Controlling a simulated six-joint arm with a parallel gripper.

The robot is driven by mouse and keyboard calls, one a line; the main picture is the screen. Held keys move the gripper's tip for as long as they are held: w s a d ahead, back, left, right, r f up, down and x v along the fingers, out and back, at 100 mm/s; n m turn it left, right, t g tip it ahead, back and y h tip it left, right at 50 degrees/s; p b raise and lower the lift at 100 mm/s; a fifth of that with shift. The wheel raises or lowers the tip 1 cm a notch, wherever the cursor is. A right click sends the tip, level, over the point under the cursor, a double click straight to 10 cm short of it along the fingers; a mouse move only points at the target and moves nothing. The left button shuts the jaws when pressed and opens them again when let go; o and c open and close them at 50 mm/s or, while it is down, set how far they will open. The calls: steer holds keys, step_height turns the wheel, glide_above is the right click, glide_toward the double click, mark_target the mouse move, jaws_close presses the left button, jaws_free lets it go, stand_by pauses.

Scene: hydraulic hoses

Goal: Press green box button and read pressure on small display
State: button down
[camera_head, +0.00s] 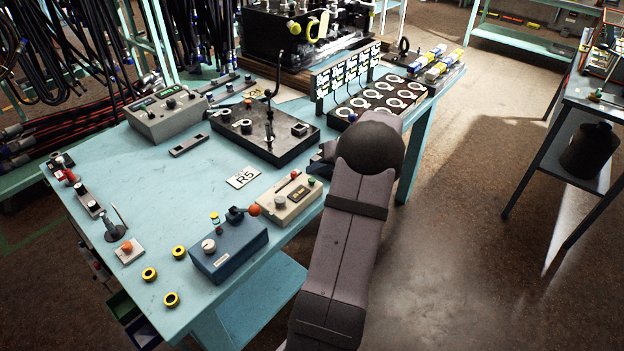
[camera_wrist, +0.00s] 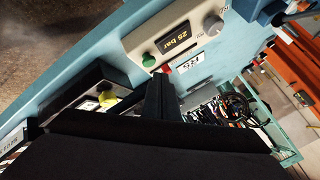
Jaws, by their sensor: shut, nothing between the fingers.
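The beige box (camera_head: 290,204) stands near the front edge of the bench. Its green button (camera_head: 311,181) is at the end nearest my arm, beside the small display (camera_head: 297,194). In the wrist view the green button (camera_wrist: 148,60) shows clear of the fingers. The display (camera_wrist: 175,42) is lit with yellow text, tilted, that seems to read "26 bar"; the first digits are small. My gripper (camera_wrist: 162,82) is shut and empty, its tips close to the button end of the box. I cannot tell any contact. In the head view my arm hides most of the gripper.
A blue box (camera_head: 228,250) with an orange-knobbed lever stands left of the beige box. A white R5 card (camera_head: 243,177) and a black plate with fittings (camera_head: 262,135) lie behind. A black tray of rings (camera_head: 382,97) is at the right. The bench's left middle is fairly clear.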

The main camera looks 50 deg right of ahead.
mark_target(316, 186)
step_height(316, 186, up, 5)
steer(key=shift+f+p, duration=0.15)
steer(key=shift+p, duration=0.65)
stand_by(0.4)
steer(key=s+a+f+m+g+y, duration=0.2)
steer(key=s+a+f+m+g, duration=0.55)
steer(key=s+a+f, duration=0.65)
steer(key=s+a+r+n+g+h, duration=0.1)
steer(key=s+a+n, duration=0.15)
steer(key=a, duration=0.35)
steer(key=s+a+r+n+g, duration=0.1)
steer(key=a+r+n, duration=0.15)
steer(key=a, duration=0.35)
steer(key=s+a+r+n+g+h, duration=0.1)
steer(key=a+n+g, duration=0.15)
steer(key=a, duration=0.35)
steer(key=w+a+r+n+t+h, duration=0.1)
steer(key=w+a+r+n+t, duration=0.1)
steer(key=w+a+r+n, duration=0.2)
steer(key=w+a+n, duration=0.1)
steer(key=a+n, duration=0.2)
steer(key=a, duration=0.4)
steer(key=shift+w+a+n+t, duration=0.15)
steer(key=shift+a+n+t, duration=0.15)
steer(key=shift+n+t, duration=0.1)
